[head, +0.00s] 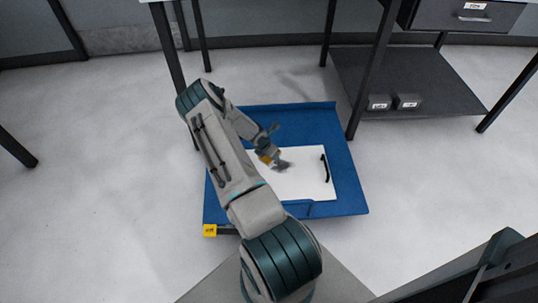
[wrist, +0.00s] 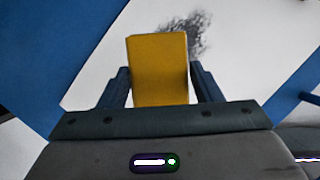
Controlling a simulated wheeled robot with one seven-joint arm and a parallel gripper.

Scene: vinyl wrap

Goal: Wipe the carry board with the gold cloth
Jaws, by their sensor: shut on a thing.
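The carry board (head: 305,182) is a white panel with a black handle (head: 325,167) near its right edge. It lies on a blue tray-like surface low near the floor. A dark grey smudge (head: 284,165) marks the board beside my gripper (head: 270,150); the smudge also shows in the wrist view (wrist: 190,32), just beyond the cloth and partly hidden by it. My gripper is shut on the gold cloth (wrist: 158,70), which looks like a folded block between the two fingers. The cloth is over the board; I cannot tell whether it touches. My arm hides the board's left part.
The blue tray (head: 345,190) has a raised back edge. A yellow tag (head: 210,230) sits at its front left corner. Table legs stand behind it, and a dark shelf (head: 415,85) with two small boxes is at the back right. Grey floor is clear on both sides.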

